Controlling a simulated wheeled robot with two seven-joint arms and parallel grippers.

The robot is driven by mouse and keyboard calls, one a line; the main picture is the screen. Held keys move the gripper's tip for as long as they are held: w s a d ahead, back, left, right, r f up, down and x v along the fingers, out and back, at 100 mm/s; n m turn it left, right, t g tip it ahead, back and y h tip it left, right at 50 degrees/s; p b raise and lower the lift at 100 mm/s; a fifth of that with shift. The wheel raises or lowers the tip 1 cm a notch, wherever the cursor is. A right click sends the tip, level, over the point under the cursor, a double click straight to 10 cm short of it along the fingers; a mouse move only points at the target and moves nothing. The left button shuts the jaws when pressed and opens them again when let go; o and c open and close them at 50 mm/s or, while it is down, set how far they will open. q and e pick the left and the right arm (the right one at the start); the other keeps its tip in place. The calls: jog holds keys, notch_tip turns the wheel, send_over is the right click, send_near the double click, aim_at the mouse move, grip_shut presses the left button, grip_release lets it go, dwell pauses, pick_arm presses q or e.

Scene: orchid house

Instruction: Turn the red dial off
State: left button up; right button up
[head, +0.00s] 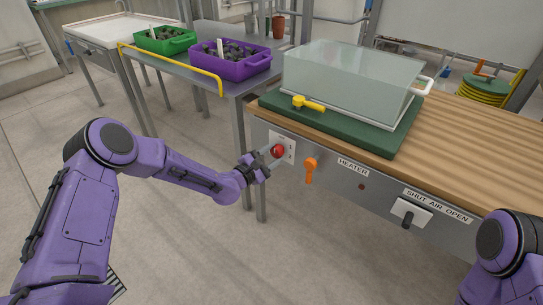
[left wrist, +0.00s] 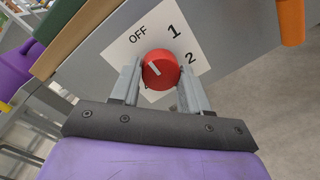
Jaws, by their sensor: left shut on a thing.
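The red dial (head: 278,151) sits on a white plate on the grey front panel, at the left end of the bench. In the left wrist view the red dial (left wrist: 160,69) shows between my fingers, in front of the white plate (left wrist: 118,49) marked OFF, 1 and 2; another label is partly hidden. The dial's short white mark is left of its centre and slants to the upper left, on the OFF side; I cannot tell if it lines up exactly. My left gripper (head: 270,160) is shut on the dial, one finger each side. My right gripper is out of view.
An orange lever (head: 311,168) is just right of the dial, then a HEATER label and a black SHUT AIR OPEN switch (head: 407,215). The floor in front is clear.

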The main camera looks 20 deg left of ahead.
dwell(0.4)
pick_arm(q)
jog(key=o, duration=1.1)
jog(key=shift+c, duration=0.2)
jog(key=p+v, duration=0.1)
jog(key=v, duration=0.9)
jog(key=shift+s+p, duration=0.25)
jog(key=shift+p, duration=0.05)
jog(key=shift+a, duration=0.1)
